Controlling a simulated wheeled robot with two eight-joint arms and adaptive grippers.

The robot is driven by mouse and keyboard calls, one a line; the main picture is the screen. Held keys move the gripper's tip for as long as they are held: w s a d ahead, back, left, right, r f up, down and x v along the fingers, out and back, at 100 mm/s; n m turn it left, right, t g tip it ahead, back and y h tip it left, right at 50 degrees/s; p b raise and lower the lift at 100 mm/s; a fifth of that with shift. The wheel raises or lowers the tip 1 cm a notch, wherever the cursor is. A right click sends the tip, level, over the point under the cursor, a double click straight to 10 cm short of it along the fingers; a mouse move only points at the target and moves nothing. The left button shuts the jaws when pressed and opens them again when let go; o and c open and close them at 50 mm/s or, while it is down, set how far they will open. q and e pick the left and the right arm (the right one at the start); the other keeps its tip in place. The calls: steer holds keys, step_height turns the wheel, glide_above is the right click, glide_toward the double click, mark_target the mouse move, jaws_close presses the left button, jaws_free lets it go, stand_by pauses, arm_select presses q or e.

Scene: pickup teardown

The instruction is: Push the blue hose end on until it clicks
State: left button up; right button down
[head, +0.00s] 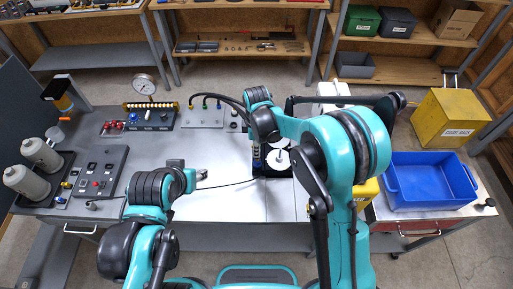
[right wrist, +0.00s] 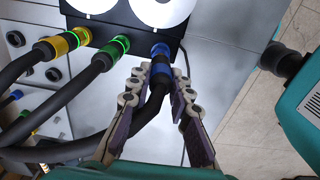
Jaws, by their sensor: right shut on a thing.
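In the right wrist view, the blue hose end (right wrist: 159,53) is at the edge of a black block (right wrist: 125,35) with white round tops. Its black hose (right wrist: 152,105) runs back between my fingers. My right gripper (right wrist: 160,78) is shut on the blue hose end; its fingers lie on either side. Whether the blue end is fully seated cannot be told. The yellow hose end (right wrist: 65,43) and green hose end (right wrist: 112,50) sit in the same block, each with a lit green ring. In the head view, my left gripper (head: 201,174) is over the bench, its fingers too small to read.
The grey bench (head: 235,205) has free room at its front middle. A pressure gauge (head: 144,84) and a control box (head: 98,172) stand to the left. A blue bin (head: 430,181) and a yellow box (head: 449,117) are at the right.

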steer(key=shift+f+b, duration=0.7)
steer(key=shift+f, duration=0.1)
steer(key=shift+f+b, duration=0.5)
stand_by(0.6)
steer(key=c, duration=1.3)
jaws_free()
